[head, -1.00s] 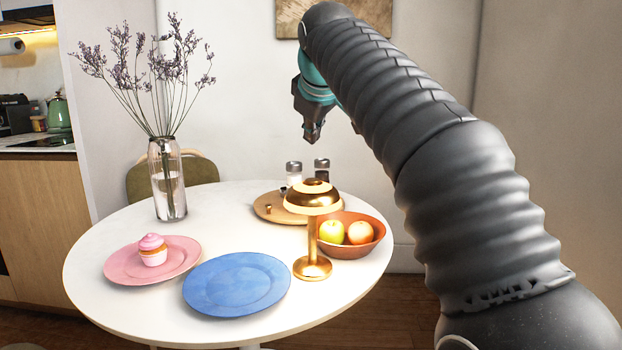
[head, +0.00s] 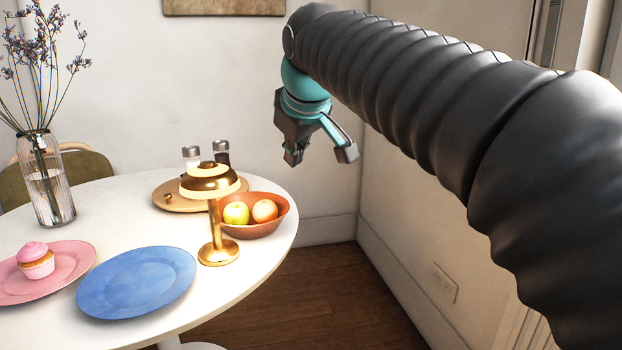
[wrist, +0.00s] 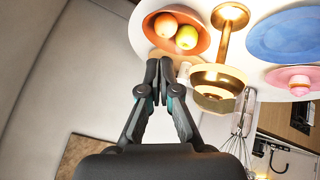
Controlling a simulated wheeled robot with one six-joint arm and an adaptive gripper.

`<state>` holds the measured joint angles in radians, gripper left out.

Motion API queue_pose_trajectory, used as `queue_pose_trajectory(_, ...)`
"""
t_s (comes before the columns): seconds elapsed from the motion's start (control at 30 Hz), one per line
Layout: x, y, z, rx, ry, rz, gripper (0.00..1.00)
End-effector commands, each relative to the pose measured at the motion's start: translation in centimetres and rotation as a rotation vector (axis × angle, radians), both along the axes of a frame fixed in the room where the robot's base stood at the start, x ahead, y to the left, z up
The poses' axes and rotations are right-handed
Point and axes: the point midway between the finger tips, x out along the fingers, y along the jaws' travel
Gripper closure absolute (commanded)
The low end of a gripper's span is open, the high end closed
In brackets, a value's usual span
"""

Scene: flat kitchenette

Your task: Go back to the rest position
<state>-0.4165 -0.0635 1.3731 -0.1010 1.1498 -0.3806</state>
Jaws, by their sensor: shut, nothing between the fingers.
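My gripper (head: 293,157) hangs below the teal wrist joint (head: 304,90) in the head view, pointing down. It is in the air in front of the wall, to the right of the table's back edge and above the height of the tabletop. In the wrist view my gripper (wrist: 158,68) has its two fingertips together with nothing between them. The brown bowl (wrist: 150,20) and the gold lamp (wrist: 226,40) show beyond the fingertips there, apart from them.
The round white table (head: 120,215) holds a gold lamp (head: 218,240), a fruit bowl (head: 265,228), a blue plate (head: 138,282), a pink plate with a cupcake (head: 36,260), a wooden tray with shakers, and a flower vase (head: 47,190). Floor (head: 320,300) is clear right of the table.

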Motion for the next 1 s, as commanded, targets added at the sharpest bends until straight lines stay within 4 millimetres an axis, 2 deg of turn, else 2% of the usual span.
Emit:
queue_pose_trajectory(0.03, -1.4, -2.2, -1.2, 0.014, 0.017, -0.047, 1.0)
queue_pose_trajectory(0.2, -5.8, -7.7, -5.8, 0.07, 0.073, -0.194, 1.0)
queue_pose_trajectory(0.37, -10.6, -12.0, -11.1, 0.124, 0.122, -0.337, 1.0)
queue_pose_trajectory(0.5, -15.2, -15.1, -16.4, 0.174, 0.163, -0.465, 1.0)
queue_pose_trajectory(0.7, -21.1, -17.9, -23.5, 0.238, 0.209, -0.626, 1.0)
queue_pose_trajectory(0.8, -22.9, -18.5, -25.9, 0.258, 0.223, -0.677, 1.0)
queue_pose_trajectory(0.87, -23.5, -18.7, -26.7, 0.265, 0.227, -0.692, 1.0)
queue_pose_trajectory(1.0, -23.5, -18.7, -26.7, 0.265, 0.227, -0.692, 1.0)
